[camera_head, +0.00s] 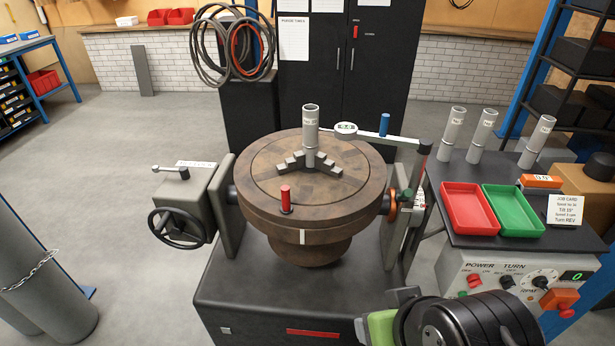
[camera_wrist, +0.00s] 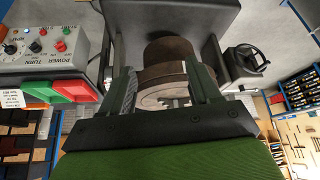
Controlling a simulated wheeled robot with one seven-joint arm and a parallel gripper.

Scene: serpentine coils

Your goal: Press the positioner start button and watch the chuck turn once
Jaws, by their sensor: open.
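The positioner has a round brown chuck table (camera_head: 350,205) whose grey jaws (camera_head: 308,160) stand around an upright grey tube (camera_head: 311,125). A white mark (camera_head: 302,237) shows on its front rim. The control box (camera_head: 480,264) at lower right has POWER and TURN controls, an RPM dial (camera_head: 544,278) and a green display reading 0.
A red tray (camera_head: 469,209) and a green tray (camera_head: 513,210) sit on the dark side table behind the box, with grey tubes and a job card. A handwheel (camera_head: 180,228) sticks out left of the chuck.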

